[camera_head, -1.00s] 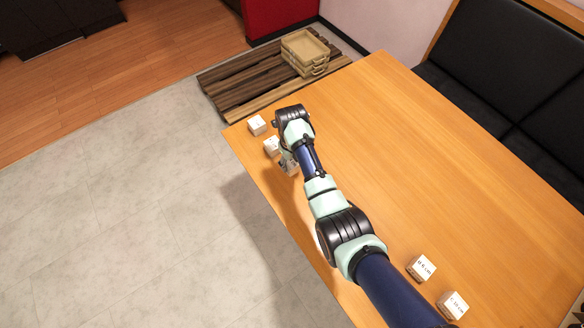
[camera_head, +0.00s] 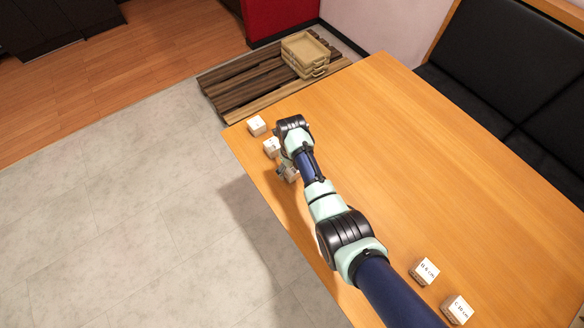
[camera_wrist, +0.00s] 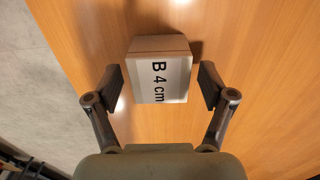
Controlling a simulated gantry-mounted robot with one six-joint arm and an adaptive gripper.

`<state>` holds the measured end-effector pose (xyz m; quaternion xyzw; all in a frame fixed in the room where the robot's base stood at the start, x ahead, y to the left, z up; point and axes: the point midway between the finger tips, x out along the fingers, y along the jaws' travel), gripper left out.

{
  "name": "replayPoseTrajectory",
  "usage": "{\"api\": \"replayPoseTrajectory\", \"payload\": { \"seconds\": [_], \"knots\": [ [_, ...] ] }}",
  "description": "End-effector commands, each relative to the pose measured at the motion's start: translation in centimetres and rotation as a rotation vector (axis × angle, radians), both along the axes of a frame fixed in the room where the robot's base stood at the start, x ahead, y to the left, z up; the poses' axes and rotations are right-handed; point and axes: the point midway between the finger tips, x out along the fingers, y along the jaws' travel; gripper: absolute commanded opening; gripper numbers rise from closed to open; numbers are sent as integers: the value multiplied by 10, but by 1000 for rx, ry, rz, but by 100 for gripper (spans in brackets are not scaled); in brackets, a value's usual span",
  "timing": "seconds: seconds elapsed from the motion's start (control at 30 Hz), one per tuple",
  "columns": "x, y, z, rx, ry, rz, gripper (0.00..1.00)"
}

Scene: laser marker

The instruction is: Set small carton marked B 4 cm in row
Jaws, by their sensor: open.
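The small carton marked B 4 cm (camera_wrist: 160,80) is a pale box with black lettering on its upper face. In the wrist view it sits on the wooden table between the two fingers of my gripper (camera_wrist: 162,86), with a narrow gap on each side. My gripper is open and not closed on it.
Two labelled cartons (camera_head: 425,271) (camera_head: 458,309) stand at the lower right. The middle of the table (camera_head: 400,160) is clear. Stacked beige trays (camera_head: 304,53) lie past the far end.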

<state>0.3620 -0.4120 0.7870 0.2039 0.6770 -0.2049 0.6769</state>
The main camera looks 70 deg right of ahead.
Motion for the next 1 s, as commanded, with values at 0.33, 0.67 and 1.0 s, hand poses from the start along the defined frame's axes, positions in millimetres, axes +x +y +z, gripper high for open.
{"api": "replayPoseTrajectory", "payload": {
  "seconds": [0.33, 0.67, 1.0],
  "knots": [
    [0, -1, 41, -2, -2, 0, 82],
    [0, 0, 113, -1, -2, 0, 82],
    [0, 0, 123, 1, 1, 0, 82]
  ]
}}
